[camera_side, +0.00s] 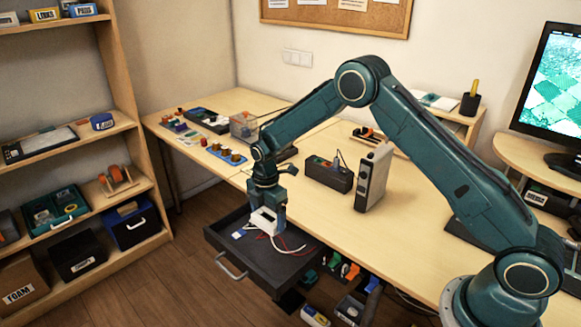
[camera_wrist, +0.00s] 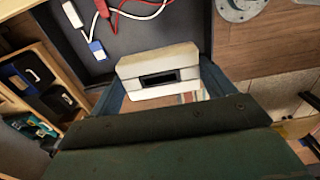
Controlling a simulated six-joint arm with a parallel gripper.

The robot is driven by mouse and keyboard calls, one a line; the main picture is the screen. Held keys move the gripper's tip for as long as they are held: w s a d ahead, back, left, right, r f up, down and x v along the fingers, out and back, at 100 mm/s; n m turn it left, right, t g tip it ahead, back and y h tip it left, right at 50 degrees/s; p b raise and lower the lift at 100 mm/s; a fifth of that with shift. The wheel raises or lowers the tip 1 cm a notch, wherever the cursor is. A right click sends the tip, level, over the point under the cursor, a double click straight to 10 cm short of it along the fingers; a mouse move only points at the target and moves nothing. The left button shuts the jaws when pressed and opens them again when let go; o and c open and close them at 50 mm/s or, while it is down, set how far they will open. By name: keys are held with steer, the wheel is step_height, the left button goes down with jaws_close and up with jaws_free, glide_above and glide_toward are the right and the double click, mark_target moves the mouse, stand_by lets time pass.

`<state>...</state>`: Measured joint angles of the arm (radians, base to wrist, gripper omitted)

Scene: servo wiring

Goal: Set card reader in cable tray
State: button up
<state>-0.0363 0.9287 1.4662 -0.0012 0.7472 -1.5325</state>
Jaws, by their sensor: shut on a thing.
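My gripper (camera_side: 268,208) is shut on a white box with a dark slot, which looks like the card reader (camera_side: 264,222). In the wrist view the card reader (camera_wrist: 158,74) sits between the two fingers, with its slot facing the camera. A dark open drawer (camera_side: 285,269), which looks like the cable tray, is below the gripper. Red and white cables (camera_side: 290,246) show in it. In the wrist view the cables (camera_wrist: 118,14) and a white-and-blue connector (camera_wrist: 97,50) lie on the dark drawer floor (camera_wrist: 150,36). I cannot tell whether the card reader touches the drawer floor.
The desk top (camera_side: 325,215) is above and behind the drawer. A black box with sockets (camera_side: 328,174) and an upright grey unit (camera_side: 373,178) stand on it. Coloured items hang below the desk at the drawer's right. A loaded shelf (camera_side: 110,125) stands at left.

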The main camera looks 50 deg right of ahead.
step_height(320, 180, down, 11)
steer(key=shift+r, duration=0.2)
steer(key=shift+f, duration=0.1)
steer(key=shift+f, duration=2.05)
steer(key=shift+f, duration=0.1)
steer(key=o, duration=0.9)
steer(key=shift+r, duration=6.1)
steer(key=shift+r, duration=0.1)
